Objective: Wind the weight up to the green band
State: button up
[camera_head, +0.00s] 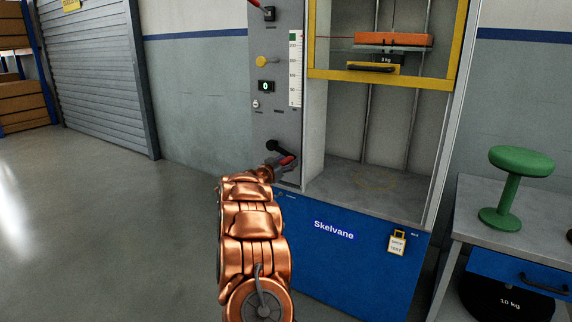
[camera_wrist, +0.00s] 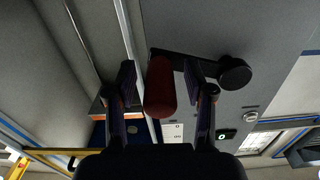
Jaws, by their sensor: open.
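The crank's red grip (camera_head: 287,160) and black hub (camera_head: 272,147) are low on the grey panel of the Skelvane machine. In the wrist view the red grip (camera_wrist: 160,88) lies between the two fingers of my gripper (camera_wrist: 162,78), which is open with a gap visible on each side. In the head view my gripper (camera_head: 281,165) is at the crank, its fingers mostly hidden by my arm.
A yellow-framed guard (camera_head: 449,83) is across the upper bay; the bay floor (camera_head: 345,174) below is empty. A yellow knob (camera_head: 262,62) and a display reading 0 (camera_head: 266,87) are above the crank. A green stool (camera_head: 511,185) stands on the bench at right.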

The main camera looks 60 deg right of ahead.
grip_shut()
dwell(0.4)
